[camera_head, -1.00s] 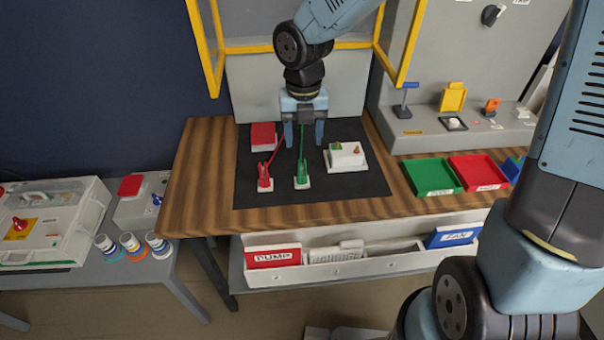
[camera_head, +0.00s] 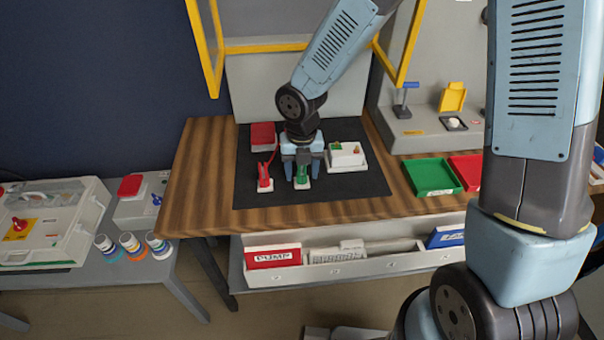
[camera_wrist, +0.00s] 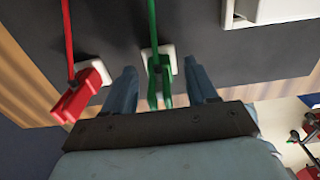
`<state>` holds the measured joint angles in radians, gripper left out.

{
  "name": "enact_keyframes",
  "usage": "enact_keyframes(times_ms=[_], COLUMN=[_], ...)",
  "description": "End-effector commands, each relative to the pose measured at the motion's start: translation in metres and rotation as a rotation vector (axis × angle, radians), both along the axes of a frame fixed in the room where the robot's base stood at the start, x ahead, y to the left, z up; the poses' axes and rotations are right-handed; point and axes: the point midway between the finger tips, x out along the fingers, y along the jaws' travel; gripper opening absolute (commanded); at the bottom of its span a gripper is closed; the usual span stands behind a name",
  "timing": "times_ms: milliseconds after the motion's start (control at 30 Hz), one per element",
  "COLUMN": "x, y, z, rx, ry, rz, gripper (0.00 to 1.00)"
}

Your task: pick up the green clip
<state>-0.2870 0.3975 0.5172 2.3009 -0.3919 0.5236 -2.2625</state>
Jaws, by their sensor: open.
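The green clip (camera_head: 302,174) stands on a small white base on the dark mat (camera_head: 350,187), with a green cord running back from it. In the wrist view the green clip (camera_wrist: 157,88) is between the two blue fingers of my gripper (camera_wrist: 165,88), with a gap on each side. In the head view my gripper (camera_head: 302,172) is low over the mat, open, one finger on each side of the clip, partly hiding its upper part and cord.
A red clip (camera_head: 264,178) on its own white base stands close on the left; it also shows in the wrist view (camera_wrist: 82,97). A white socket box (camera_head: 346,158) is close on the right. Green (camera_head: 432,176) and red trays lie further right.

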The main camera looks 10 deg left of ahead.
Motion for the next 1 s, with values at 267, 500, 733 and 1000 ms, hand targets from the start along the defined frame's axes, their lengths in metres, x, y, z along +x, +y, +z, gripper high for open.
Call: enact_keyframes(times_ms=[267,500,733,1000], x=[-0.0003,-0.0004,-0.0005,-0.0005], y=[-0.0001,0.0001,0.0002,0.0004], z=[-0.0072,-0.0070,-0.0069,-0.0068], rx=[-0.001,-0.001,-0.001,-0.001], ry=[0.000,0.000,0.000,0.000], rz=[0.001,0.001,0.001,0.002], gripper=[0.57,0.42,0.20,0.01])
